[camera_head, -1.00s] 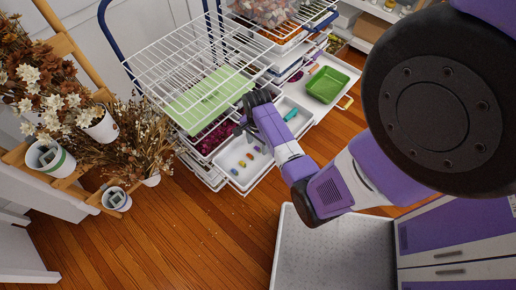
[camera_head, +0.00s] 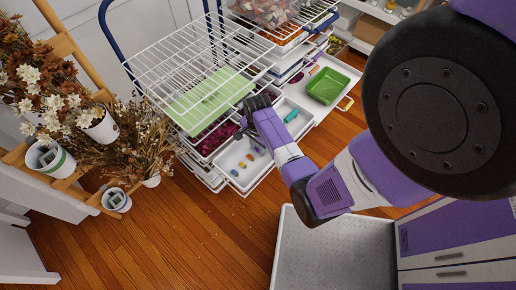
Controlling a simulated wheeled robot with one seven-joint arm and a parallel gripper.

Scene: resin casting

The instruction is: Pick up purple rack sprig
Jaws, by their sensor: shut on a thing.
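Magenta-purple dried sprigs (camera_head: 214,141) lie in a white drawer tray under the wire rack. My gripper (camera_head: 242,128) is over the right end of this tray, beside the rack. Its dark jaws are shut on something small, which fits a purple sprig. The jaws and my wrist hide most of it, so its shape and exact grip cannot be made out.
A white tray (camera_head: 233,182) with several small coloured pieces is just below my gripper. A wire rack (camera_head: 187,63) with a light green sheet (camera_head: 208,98) rises close by on the left. A green tray (camera_head: 327,86) sits to the right.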

